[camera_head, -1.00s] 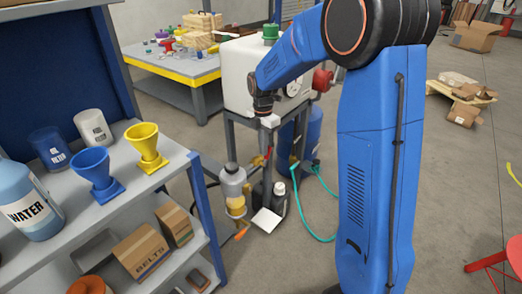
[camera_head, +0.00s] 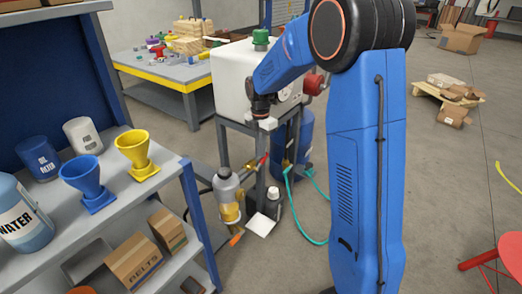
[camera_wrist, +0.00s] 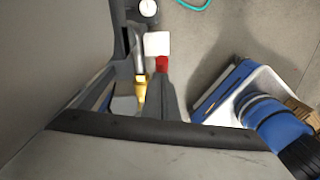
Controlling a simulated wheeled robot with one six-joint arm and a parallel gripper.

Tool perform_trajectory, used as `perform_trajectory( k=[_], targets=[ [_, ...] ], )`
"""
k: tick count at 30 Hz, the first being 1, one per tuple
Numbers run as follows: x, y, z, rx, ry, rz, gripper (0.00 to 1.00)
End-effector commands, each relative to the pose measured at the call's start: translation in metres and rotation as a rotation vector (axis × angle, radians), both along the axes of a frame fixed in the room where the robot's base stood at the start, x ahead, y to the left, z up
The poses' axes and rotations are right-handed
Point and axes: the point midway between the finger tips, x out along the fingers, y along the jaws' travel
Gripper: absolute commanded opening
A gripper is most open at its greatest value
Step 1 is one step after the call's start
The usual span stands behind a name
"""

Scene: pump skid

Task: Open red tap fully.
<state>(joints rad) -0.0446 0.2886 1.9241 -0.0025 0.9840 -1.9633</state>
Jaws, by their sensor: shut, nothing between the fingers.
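The red tap shows as a small red handle (camera_head: 263,160) on brass fittings under the white tank, between the stand's legs. A red piece that looks like its handle (camera_wrist: 162,63) shows in the wrist view, beside a yellow brass-coloured part (camera_wrist: 141,90). How far the tap is turned cannot be told.
A white square (camera_head: 262,224) and a dark bottle (camera_head: 272,202) are below. A teal hose (camera_head: 300,222) loops on the floor. A shelf with funnels (camera_head: 138,150) fills the left.

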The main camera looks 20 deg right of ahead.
Motion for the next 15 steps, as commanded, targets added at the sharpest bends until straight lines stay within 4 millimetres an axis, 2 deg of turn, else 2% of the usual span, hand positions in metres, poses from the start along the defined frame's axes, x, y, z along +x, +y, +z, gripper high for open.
perform_trajectory(
  k=[15],
  targets=[
    [-0.0024,0.0031,-0.0017,0.0,0.001,0.0,0.0]
  ],
)
